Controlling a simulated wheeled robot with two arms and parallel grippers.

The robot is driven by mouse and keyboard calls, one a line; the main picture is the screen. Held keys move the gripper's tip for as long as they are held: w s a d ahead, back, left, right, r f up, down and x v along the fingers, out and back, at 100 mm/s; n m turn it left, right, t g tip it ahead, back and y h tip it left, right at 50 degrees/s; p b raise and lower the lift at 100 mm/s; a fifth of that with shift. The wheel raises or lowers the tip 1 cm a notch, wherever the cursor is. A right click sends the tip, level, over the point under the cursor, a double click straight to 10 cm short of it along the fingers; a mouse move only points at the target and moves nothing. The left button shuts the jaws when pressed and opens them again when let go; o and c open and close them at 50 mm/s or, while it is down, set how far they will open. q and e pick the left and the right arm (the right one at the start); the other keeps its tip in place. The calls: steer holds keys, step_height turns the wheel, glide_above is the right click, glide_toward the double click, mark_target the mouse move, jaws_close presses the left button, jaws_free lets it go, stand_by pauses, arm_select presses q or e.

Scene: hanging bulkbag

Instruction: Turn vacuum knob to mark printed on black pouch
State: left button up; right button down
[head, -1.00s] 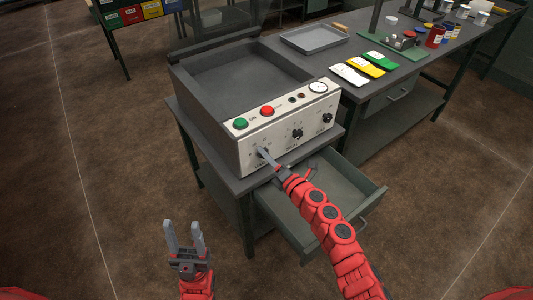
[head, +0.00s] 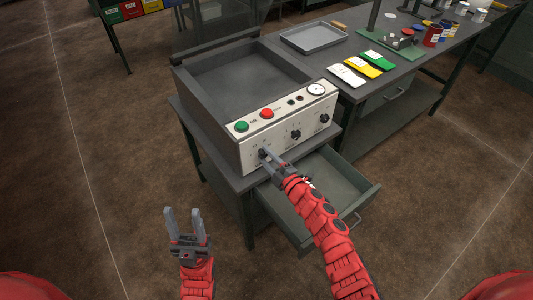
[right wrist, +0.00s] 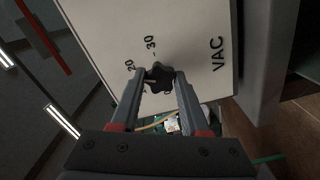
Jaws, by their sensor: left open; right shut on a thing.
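The vacuum knob (right wrist: 159,79) is black and lobed, on a cream panel by the letters VAC, with 20 and 30 legible beside it. A pale line on it points left in the right wrist view, below the 20; the mark there is partly hidden. In the head view the knob (head: 262,154) is lowest on the machine's front panel (head: 280,127). My right gripper (head: 267,156) is shut on it, a finger on each side in the right wrist view (right wrist: 163,80). My left gripper (head: 183,224) is open and empty, away from the machine. I cannot make out a black pouch.
Below the machine a drawer (head: 361,193) stands open under my right forearm. The panel also has a green button (head: 242,127), a red button (head: 267,114), a gauge (head: 316,89) and two other knobs. White, yellow and green packets (head: 346,75) lie on the bench.

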steer(key=shift+m+p, duration=0.3)
steer(key=shift+m, duration=0.3)
steer(key=shift+c, duration=2)
jaws_free()
steer(key=shift+s+d+f, duration=0.15)
steer(key=shift+s+d, duration=0.15)
steer(key=b+v, duration=0.3)
steer(key=v, duration=1.3)
steer(key=shift+s, duration=0.3)
steer(key=shift+d, duration=0.1)
